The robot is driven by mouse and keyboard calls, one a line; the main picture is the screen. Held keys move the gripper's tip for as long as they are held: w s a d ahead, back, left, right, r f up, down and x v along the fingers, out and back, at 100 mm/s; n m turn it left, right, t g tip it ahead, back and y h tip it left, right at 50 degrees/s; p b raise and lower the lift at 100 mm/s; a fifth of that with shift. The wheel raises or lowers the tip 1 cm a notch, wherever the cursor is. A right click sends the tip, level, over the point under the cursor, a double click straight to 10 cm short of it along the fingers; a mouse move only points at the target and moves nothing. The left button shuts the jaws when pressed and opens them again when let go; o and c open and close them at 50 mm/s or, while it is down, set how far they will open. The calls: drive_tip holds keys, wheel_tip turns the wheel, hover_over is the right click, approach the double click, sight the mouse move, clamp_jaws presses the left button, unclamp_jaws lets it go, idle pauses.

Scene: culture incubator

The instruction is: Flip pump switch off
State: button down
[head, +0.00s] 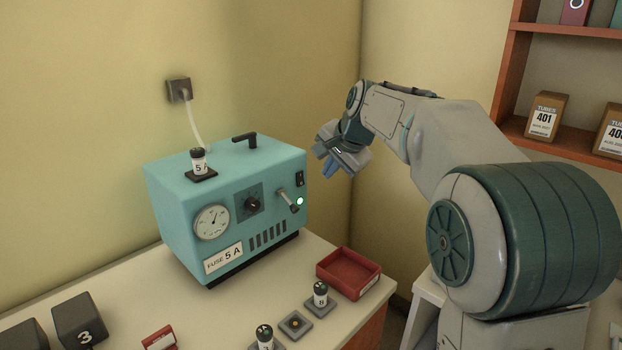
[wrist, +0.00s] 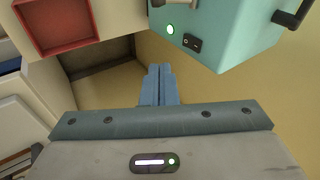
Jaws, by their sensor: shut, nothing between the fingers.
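The teal box (head: 180,215) stands on the bench, with a round gauge (head: 212,221), a dark knob (head: 252,204) and a metal lever (head: 284,194) on its front. A small black rocker switch (head: 299,178) sits near the front's upper right corner, above a lit green lamp (head: 299,201). In the wrist view the switch (wrist: 192,43) shows at upper right, beside the glowing lamp (wrist: 170,29). Which way the rocker is tipped is too small to tell. My gripper (head: 328,170) is shut and empty, right of the box and apart from it. Its blue fingers (wrist: 158,70) point toward open space beside the box.
A red tray (head: 349,273) lies on the bench right of the box. Fuse holders (head: 320,298) stand at the front. A black handle (head: 245,140) and a fuse labelled 5 A (head: 199,162) are on the box top. A shelf (head: 570,150) with boxes is at right.

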drive_tip(key=d+y, duration=0.1)
drive_tip(key=w+d+y, duration=0.1)
drive_tip(key=d+y, duration=0.1)
drive_tip(key=shift+d+f+m, duration=0.2)
drive_tip(key=shift+d+m, duration=0.05)
drive_tip(key=shift+m, duration=0.15)
approach(302, 185)
wheel_tip(302, 185, down, 4)
drive_tip(key=shift+w+a+f+p, duration=0.15)
drive_tip(key=shift+w+a+p, duration=0.3)
drive_tip(key=shift+w+a, duration=0.3)
drive_tip(key=shift+w+a+f+p, duration=0.1)
drive_tip(key=shift+w+a+p, duration=0.3)
drive_tip(key=shift+w+a, duration=0.35)
drive_tip(key=shift+f+b, duration=0.15)
drive_tip(key=shift+b, duration=0.15)
